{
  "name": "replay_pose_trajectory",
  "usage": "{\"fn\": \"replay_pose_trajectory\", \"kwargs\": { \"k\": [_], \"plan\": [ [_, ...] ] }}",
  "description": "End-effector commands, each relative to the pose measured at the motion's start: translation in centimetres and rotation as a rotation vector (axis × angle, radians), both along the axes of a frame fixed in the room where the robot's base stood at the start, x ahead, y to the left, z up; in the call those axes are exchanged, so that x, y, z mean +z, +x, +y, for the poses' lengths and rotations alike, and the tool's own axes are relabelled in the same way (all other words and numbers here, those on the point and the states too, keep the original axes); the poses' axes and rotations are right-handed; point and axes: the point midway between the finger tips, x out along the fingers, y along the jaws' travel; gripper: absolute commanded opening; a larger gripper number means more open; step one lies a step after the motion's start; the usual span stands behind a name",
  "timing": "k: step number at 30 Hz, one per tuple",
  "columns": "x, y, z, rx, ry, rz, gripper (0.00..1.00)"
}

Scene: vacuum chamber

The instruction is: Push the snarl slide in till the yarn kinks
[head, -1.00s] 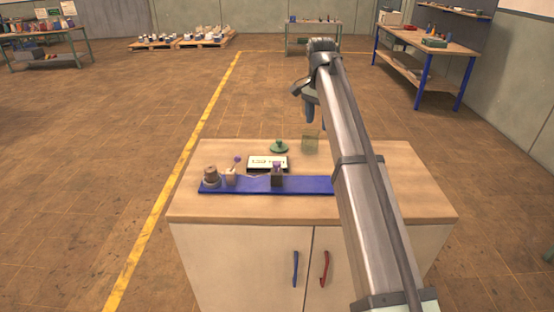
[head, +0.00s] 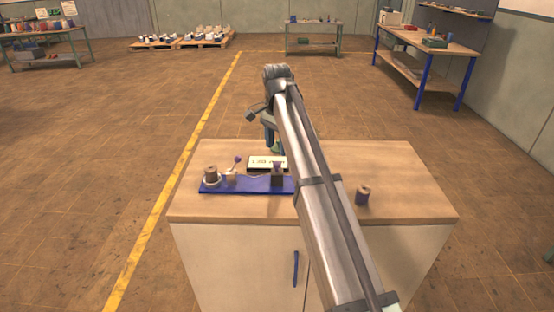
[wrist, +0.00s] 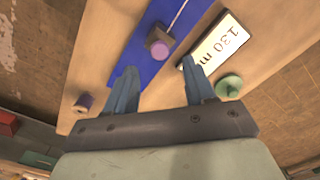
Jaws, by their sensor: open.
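A blue board (head: 222,189) lies on the cabinet top. On it stand a brown spool (head: 210,174) at the left, a cream block with a purple ball lever (head: 232,175), and a dark block with a purple knob (head: 277,178), likely the snarl slide. A thin pale yarn (wrist: 178,15) runs to the dark block, which also shows in the wrist view (wrist: 153,55). My gripper (wrist: 159,66) is open and empty; in the wrist view its fingertips lie either side of the knob's lower edge, apparently above it. The board's right end is hidden by my arm in the head view.
A green round piece (wrist: 229,86) is close to my right finger. A loose spool (head: 362,195) stands to the right. The cabinet top's right part (head: 400,170) is clear.

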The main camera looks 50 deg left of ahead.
Motion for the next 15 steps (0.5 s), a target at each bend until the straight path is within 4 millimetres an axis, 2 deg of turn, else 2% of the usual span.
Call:
{"fn": "replay_pose_trajectory", "kwargs": {
  "k": [1,6,15],
  "plan": [
    [-1.1,-0.1,-0.1,0.000,-0.002,0.001,0.54],
    [-3.6,0.0,-0.1,0.000,-0.001,0.001,0.54],
    [-5.8,0.0,0.0,0.000,0.000,0.000,0.54]
  ]
}}
